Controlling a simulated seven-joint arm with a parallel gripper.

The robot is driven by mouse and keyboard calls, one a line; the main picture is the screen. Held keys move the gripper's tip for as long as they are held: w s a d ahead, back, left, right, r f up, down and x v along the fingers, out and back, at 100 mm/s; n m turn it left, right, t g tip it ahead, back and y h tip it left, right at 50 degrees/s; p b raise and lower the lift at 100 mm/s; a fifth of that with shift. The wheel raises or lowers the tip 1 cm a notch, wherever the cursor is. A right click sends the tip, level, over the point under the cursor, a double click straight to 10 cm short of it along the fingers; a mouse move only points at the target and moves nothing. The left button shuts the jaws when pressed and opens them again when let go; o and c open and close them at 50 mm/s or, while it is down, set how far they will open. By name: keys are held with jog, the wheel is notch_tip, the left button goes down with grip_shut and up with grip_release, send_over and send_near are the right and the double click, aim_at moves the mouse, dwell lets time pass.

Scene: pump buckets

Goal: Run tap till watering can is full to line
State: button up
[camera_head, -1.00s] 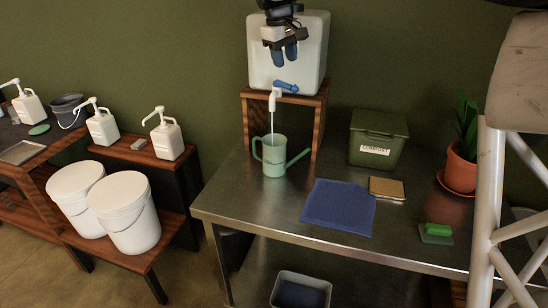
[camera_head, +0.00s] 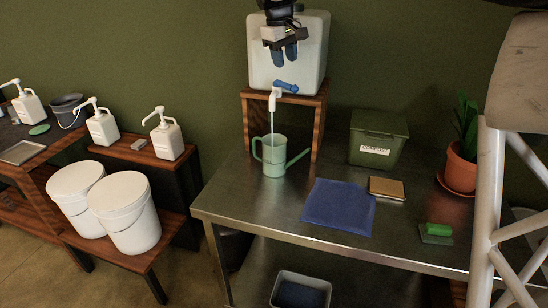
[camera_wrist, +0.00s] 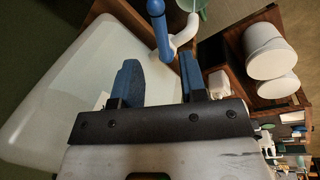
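A white water container (camera_head: 262,70) stands on a wooden stand. Its tap has a blue lever (camera_head: 286,87) and a white spout (camera_head: 273,102). A thin pale stream runs from the spout down into the light green watering can (camera_head: 274,160), upright on the metal table. The water level and the line cannot be made out. My gripper (camera_head: 285,56) hangs in front of the container above the lever. In the wrist view its blue fingers (camera_wrist: 158,85) are apart with nothing between them, and the blue lever (camera_wrist: 159,28) lies beyond the fingertips.
The wooden stand (camera_head: 320,105) holds the container behind the can. A blue cloth (camera_head: 339,207), a tan sponge (camera_head: 387,188), a green compost bin (camera_head: 378,145) and a potted plant (camera_head: 460,165) are to the right on the metal table (camera_head: 250,215).

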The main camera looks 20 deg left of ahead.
jog(key=shift+s+a, duration=0.1)
jog(key=c, duration=0.4)
jog(key=shift+s+a+f+n, duration=0.1)
jog(key=shift+s+f+n, duration=0.1)
jog(key=shift+n, duration=0.1)
jog(key=c, duration=0.3)
jog(key=shift+s+a+f+n+h, duration=0.15)
jog(key=shift+s+n+h, duration=0.15)
jog(key=shift+n, duration=0.1)
grip_shut()
jog(key=s+a+f+n+t+h, duration=0.1)
jog(key=s+a+n+t+h, duration=0.1)
jog(key=s+n, duration=0.3)
jog(key=s+a+f+n+t+h, duration=0.1)
jog(key=s+a+n+t, duration=0.3)
jog(key=n, duration=0.7)
jog(key=shift+s+a+f+n+t+h, duration=0.25)
jog(key=shift+s+f+n+t+h, duration=0.05)
jog(key=shift+s+t+h, duration=0.1)
